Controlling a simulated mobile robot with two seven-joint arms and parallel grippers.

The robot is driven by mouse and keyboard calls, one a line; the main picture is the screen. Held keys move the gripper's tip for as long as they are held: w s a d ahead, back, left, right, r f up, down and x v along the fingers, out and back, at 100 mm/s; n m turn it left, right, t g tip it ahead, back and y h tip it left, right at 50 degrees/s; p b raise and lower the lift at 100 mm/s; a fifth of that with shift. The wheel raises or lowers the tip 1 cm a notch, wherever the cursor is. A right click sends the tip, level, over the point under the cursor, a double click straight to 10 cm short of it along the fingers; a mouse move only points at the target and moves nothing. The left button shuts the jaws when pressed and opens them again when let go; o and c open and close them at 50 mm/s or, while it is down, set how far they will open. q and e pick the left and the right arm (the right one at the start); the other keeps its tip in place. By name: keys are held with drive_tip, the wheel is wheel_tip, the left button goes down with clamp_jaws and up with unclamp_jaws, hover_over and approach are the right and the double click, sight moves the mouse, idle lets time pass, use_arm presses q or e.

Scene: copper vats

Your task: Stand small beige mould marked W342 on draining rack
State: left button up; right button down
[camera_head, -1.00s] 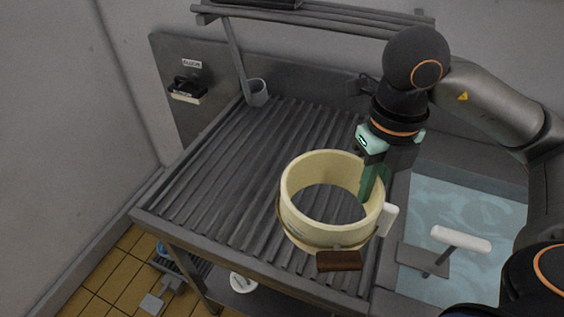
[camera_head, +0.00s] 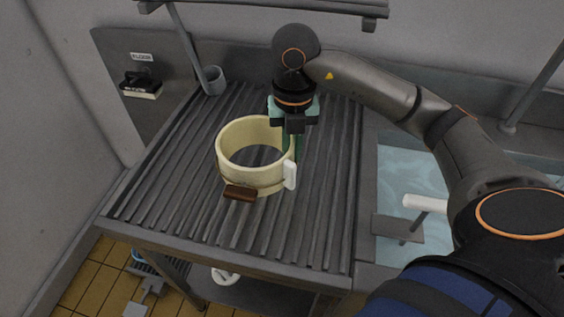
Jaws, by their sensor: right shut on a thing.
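The beige mould (camera_head: 232,171) is an open ring with a brown block on its front and a white tag on its right side. I cannot read a W342 mark on it. My right gripper (camera_head: 290,146) is shut on the mould's wall at its right rear. The mould is upright over the middle of the ribbed grey draining rack (camera_head: 180,206). I cannot tell whether its bottom touches the ribs. My left gripper is not in view.
A basin of water (camera_head: 408,172) lies right of the rack, with a white-handled tool (camera_head: 425,203) at its near side. A brush (camera_head: 141,86) hangs on the back panel. The rack's left and front are clear.

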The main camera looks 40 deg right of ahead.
drive_tip(key=shift+w+a+f, duration=0.1)
drive_tip(key=shift+w+f, duration=1)
drive_tip(key=shift+f, duration=0.15)
drive_tip(key=f, duration=0.3)
drive_tip(key=shift+w+f, duration=0.25)
drive_tip(key=shift+f, duration=0.1)
drive_tip(key=c, duration=1.4)
unclamp_jaws()
drive_tip(key=shift+f, duration=0.1)
drive_tip(key=o, duration=0.4)
drive_tip(key=shift+o, duration=0.2)
drive_tip(key=shift+r, duration=0.3)
wheel_tip(320, 180, up, 12)
drive_tip(key=p, duration=0.2)
